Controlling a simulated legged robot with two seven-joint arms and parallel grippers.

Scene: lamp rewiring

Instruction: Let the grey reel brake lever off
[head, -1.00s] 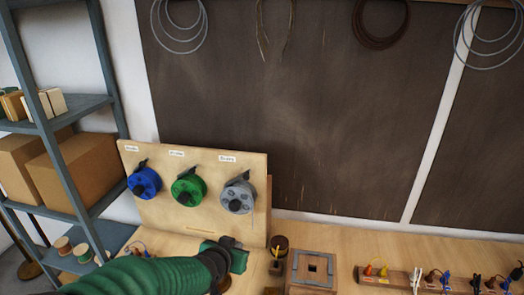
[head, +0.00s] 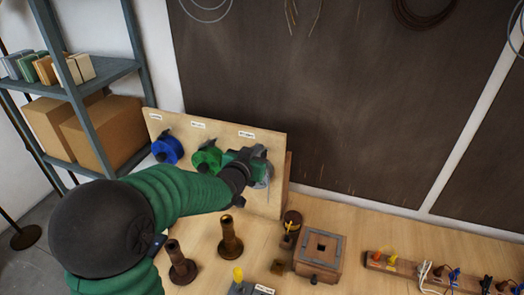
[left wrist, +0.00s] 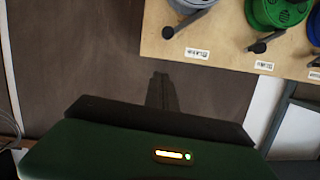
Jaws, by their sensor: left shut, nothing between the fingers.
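The grey reel (head: 263,174) hangs at the right of the upright wooden board (head: 225,196), mostly hidden behind my left gripper (head: 256,156) in the head view. In the left wrist view part of the grey reel (left wrist: 187,4) shows at the top edge, with its dark brake lever (left wrist: 184,22) slanting across it to a round knob. My left gripper's fingers (left wrist: 160,84) are shut and empty. They appear below the lever knob in that view, apart from it. Contact cannot be judged in the head view. My right gripper is not in view.
A green reel (head: 207,160) and a blue reel (head: 168,149) hang to the left on the same board. Brown spindles (head: 230,238), a wooden box (head: 318,257) and a strip with plugs (head: 420,272) stand on the bench. A shelf (head: 95,78) stands at left.

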